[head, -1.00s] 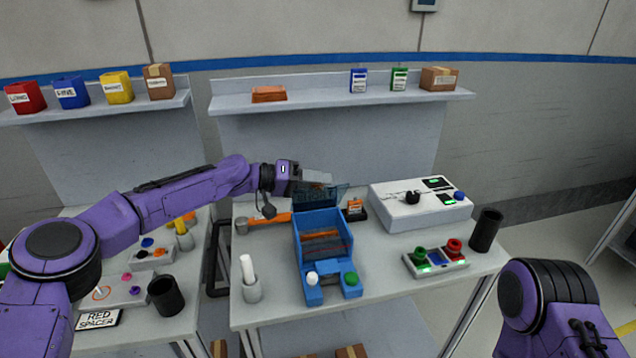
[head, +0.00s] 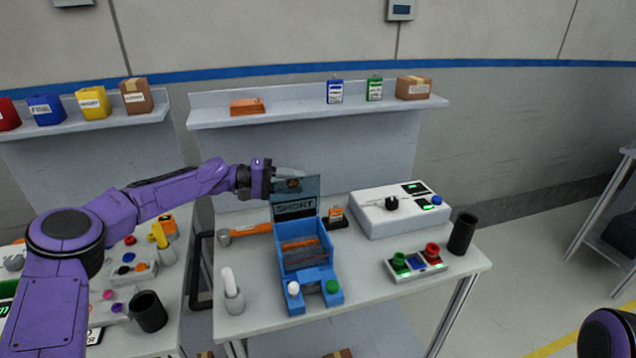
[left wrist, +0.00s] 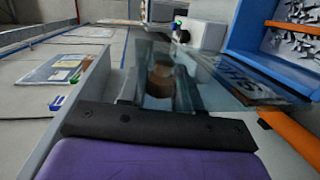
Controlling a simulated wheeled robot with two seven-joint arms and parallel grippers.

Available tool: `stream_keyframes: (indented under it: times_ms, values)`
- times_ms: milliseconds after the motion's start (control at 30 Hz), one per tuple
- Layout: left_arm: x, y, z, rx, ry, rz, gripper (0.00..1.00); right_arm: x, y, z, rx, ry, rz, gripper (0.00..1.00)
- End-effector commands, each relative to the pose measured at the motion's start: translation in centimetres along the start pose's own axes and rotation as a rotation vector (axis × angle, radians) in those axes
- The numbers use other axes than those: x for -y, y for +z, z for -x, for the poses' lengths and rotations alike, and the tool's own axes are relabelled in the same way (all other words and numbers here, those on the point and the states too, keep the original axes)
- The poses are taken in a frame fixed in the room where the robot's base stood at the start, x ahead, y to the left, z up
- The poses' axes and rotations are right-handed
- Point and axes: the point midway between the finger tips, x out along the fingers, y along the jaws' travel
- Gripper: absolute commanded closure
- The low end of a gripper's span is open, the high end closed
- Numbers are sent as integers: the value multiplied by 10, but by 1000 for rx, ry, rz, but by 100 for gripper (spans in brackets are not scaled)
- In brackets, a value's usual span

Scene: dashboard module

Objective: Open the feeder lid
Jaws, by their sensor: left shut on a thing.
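The blue feeder (head: 306,262) stands on the middle table, with its open tray toward me and a white and a green button at its front. Its clear, smoky lid (head: 307,188), with a dark SHORT label, stands raised at the feeder's back edge, clear of the tray opening. My left gripper (head: 290,184) is shut on the lid near its upper left part. In the left wrist view the lid (left wrist: 225,75) spreads from between the fingers, and part of the blue feeder (left wrist: 262,55) shows at the right. My right gripper is out of view.
An orange-handled hammer (head: 245,231) lies left of the feeder. A small orange-labelled holder (head: 336,216) and a white control box (head: 399,212) are to its right. A button panel (head: 416,264), a black cup (head: 462,233) and a white-capped holder (head: 232,291) stand nearby.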

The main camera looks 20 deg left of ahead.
Motion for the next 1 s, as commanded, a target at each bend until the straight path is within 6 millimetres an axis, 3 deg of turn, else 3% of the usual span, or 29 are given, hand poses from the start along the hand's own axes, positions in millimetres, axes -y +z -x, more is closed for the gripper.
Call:
stream_keyframes:
  times_ms: [167, 533, 567, 600, 867, 1000]
  values:
    - [3, -4, 14, -13, 4, 30, 100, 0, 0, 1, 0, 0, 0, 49]
    - [3, -4, 15, -15, 4, 33, 100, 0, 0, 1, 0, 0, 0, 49]
    - [3, -4, 14, -15, 4, 33, 57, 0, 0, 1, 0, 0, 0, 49]
    - [3, -4, 14, -15, 4, 33, 44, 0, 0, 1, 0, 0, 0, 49]
    - [3, -4, 13, -13, 4, 32, 42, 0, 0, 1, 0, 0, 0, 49]
    - [5, -4, 24, -15, 5, 30, 42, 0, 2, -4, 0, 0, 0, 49]
